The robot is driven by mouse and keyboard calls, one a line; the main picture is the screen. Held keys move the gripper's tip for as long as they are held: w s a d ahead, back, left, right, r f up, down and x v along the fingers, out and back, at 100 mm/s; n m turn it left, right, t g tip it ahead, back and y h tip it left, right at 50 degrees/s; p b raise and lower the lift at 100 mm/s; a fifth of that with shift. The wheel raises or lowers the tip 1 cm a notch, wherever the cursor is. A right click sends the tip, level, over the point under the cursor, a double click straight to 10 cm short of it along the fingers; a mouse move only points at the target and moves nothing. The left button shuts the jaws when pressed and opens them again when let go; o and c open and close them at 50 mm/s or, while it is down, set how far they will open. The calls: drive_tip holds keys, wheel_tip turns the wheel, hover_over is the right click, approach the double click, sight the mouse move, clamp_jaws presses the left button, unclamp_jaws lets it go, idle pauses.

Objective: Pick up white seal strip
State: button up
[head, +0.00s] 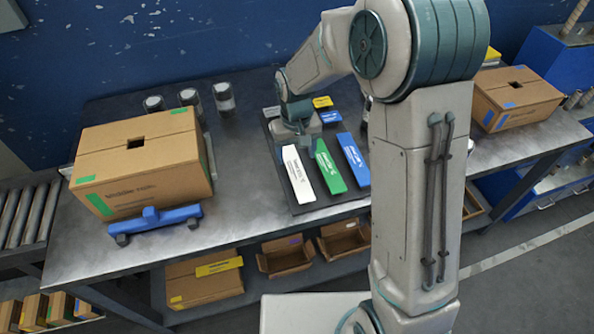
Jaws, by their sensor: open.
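The white seal strip (298,176) lies lengthwise on a dark tray (312,206), at the left of a row of strips. A green strip (330,168) and a blue strip (354,162) lie to its right. My gripper (303,143) is open and points down over the tray, near the far ends of the white and green strips. Its fingers are small and partly hidden by the wrist, so I cannot tell whether they touch a strip. The white strip's near part is uncovered.
A large cardboard box (142,165) stands on the left of the metal table (245,195), behind a blue bracket (155,219). Several cylinders (224,97) stand at the back. Small yellow (322,102) and blue (331,118) pieces lie behind the strips. Another box (515,97) stands right.

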sight(296, 171)
wheel_tip(296, 171, down, 5)
drive_tip(key=shift+s+p, duration=0.1)
drive_tip(key=shift+p, duration=0.3)
drive_tip(key=c, duration=1)
